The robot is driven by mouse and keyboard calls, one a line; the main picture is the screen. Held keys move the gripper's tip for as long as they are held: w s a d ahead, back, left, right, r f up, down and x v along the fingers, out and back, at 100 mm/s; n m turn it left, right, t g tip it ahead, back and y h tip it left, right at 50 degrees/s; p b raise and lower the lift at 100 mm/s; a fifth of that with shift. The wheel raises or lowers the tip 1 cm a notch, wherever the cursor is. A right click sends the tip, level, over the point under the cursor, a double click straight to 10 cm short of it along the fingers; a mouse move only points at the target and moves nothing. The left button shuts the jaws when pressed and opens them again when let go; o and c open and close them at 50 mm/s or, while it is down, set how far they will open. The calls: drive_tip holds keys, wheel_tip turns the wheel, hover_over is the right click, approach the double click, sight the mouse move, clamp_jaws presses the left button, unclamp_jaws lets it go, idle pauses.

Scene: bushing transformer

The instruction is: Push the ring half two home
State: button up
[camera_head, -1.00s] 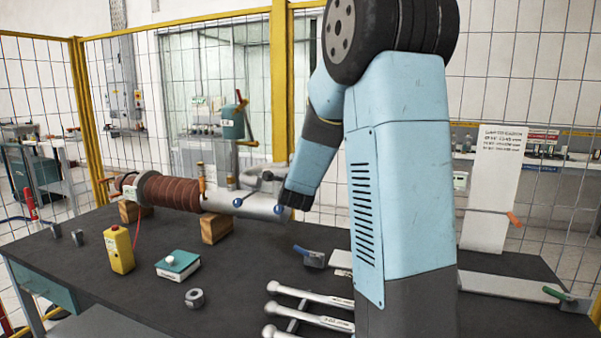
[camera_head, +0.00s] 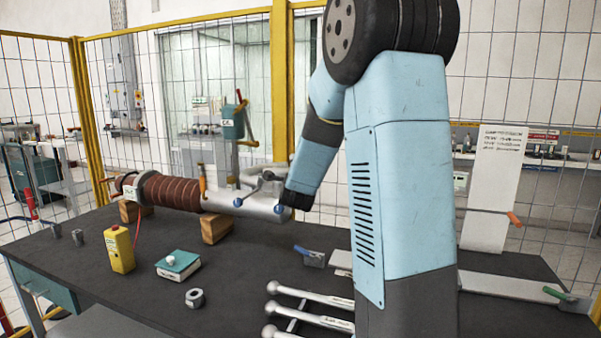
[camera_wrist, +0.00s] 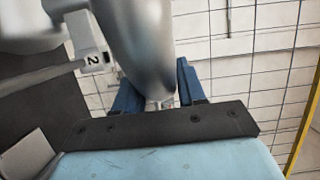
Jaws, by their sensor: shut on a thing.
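The brown ribbed bushing (camera_head: 172,192) lies on wooden blocks, with a smooth silver tube (camera_head: 258,205) at its right end. My gripper (camera_wrist: 158,92) is at that end of the tube. In the wrist view its two blue fingers stand either side of a small metal part, largely hidden behind the big grey cylinder (camera_wrist: 138,45). A grey piece tagged "2" (camera_wrist: 92,58), apparently ring half two, shows beside this cylinder. How it meets the fingers is hidden, and I cannot tell how fully it is seated.
Several silver ball-ended bars (camera_head: 310,294) lie at the front. Mesh fencing (camera_head: 530,80) is behind.

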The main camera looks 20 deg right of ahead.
drive_tip(key=shift+f, duration=1.85)
drive_tip(key=o, duration=1.3)
drive_tip(key=shift+s, duration=0.1)
